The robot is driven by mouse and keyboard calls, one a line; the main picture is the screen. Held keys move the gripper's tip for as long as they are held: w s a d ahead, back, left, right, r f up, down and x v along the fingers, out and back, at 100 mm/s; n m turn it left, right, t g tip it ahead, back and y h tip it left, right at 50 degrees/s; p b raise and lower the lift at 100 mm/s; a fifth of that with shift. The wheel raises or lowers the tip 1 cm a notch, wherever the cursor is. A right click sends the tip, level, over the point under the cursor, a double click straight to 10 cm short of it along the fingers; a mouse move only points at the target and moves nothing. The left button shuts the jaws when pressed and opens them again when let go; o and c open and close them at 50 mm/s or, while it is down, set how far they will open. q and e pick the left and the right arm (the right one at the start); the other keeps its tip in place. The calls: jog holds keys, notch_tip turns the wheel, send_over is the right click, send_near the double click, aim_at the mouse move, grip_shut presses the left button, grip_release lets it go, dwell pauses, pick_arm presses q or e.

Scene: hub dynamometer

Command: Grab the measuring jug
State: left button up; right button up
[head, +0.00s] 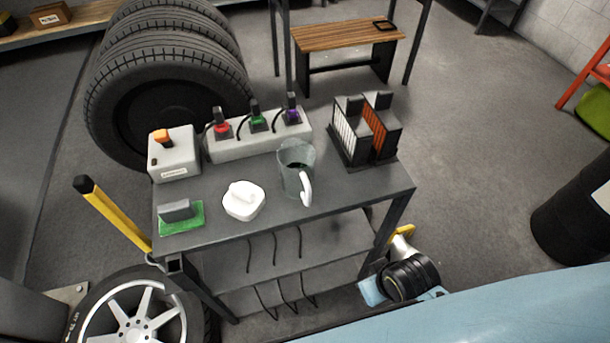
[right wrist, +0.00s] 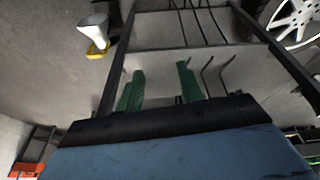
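The measuring jug (head: 292,182) is a clear, greyish vessel with a white handle. It stands upright near the middle of the grey trolley top (head: 345,194) in the head view, its handle toward the front right. My right gripper (right wrist: 161,68) shows in the right wrist view as two green fingers set well apart, with nothing held between them. The trolley's lower part and hooks are beyond them. The jug is not visible in that view. I cannot make out either gripper's fingers in the head view.
A green pad (head: 181,226) with a grey block and an orange-topped box (head: 174,163) are further left.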

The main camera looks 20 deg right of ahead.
jog(key=w+d+r+n+t+h, duration=0.15)
jog(key=w+r+t, duration=0.65)
jog(key=r, duration=0.9)
notch_tip(320, 180, up, 27)
jog(key=n+t+y, duration=0.7)
jog(key=n+y, duration=1)
jog(key=n, duration=0.7)
send_over(300, 179)
jog(key=s, duration=0.3)
jog(key=s+a+n+g+y, duration=0.4)
jog(key=a+n+g+y, duration=0.15)
jog(key=n+g, duration=0.65)
notch_tip(300, 179, down, 13)
jog(key=d+n+g+h, duration=0.3)
jog(key=n+g+h, duration=0.3)
jog(key=n+h, duration=0.5)
jog(key=w+d+f+n+h, duration=0.2)
jog(key=d+f+h, duration=0.25)
jog(key=d, duration=0.45)
jog(key=shift+h, duration=0.65)
jog(key=shift+w+x, duration=0.15)
jog(key=shift+x, duration=1.95)
jog(key=shift+w+x, duration=0.2)
jog(key=shift+x, duration=1.85)
jog(key=shift+w+x, duration=0.15)
jog(key=shift+x, duration=1.95)
jog(key=shift+a+r, duration=0.1)
grip_shut()
